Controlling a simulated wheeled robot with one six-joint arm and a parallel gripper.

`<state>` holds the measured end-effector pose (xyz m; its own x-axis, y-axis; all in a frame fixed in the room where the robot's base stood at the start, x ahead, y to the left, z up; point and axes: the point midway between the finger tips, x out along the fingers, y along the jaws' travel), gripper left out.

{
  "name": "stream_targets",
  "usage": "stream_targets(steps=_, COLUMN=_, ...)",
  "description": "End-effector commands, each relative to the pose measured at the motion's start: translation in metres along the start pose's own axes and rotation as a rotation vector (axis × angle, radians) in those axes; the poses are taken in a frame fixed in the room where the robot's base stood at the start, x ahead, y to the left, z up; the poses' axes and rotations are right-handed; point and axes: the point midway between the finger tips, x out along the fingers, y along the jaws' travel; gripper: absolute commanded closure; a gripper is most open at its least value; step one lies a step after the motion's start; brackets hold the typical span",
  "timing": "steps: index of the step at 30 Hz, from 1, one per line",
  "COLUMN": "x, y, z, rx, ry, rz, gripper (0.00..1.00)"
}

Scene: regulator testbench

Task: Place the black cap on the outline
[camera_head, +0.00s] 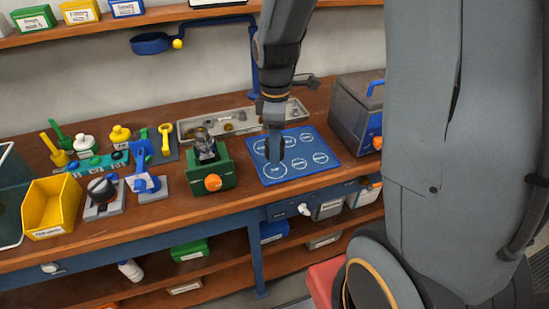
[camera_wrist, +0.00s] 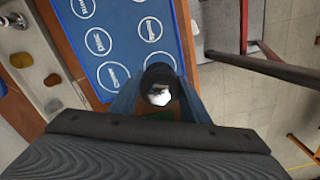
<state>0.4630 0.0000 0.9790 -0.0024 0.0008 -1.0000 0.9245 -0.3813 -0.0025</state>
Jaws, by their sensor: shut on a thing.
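The blue mat (camera_head: 306,176) lies on the bench and carries several white labelled circle outlines. It also fills the upper part of the wrist view (camera_wrist: 125,55). My gripper (camera_head: 275,156) points down over the left part of the mat. In the wrist view its fingers (camera_wrist: 158,98) are shut on the black cap (camera_wrist: 158,73), a dark round piece with a white patch showing. The cap covers part of one outline from that camera. I cannot tell how high it is above the mat. In the head view I cannot make out the cap apart from the dark fingers.
A green vise-like fixture (camera_head: 211,172) with an orange knob stands left of the mat. A grey metal box (camera_head: 355,117) stands to its right. A metal tray (camera_head: 213,128) lies behind. A yellow bin (camera_head: 52,207) and several tools fill the left bench.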

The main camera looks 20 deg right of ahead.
Motion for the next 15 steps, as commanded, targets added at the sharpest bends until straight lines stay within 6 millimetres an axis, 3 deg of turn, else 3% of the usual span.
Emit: stream_targets(steps=15, x=0.051, y=-0.001, z=0.0, rx=0.002, ry=-0.001, rz=-0.001, gripper=0.81)
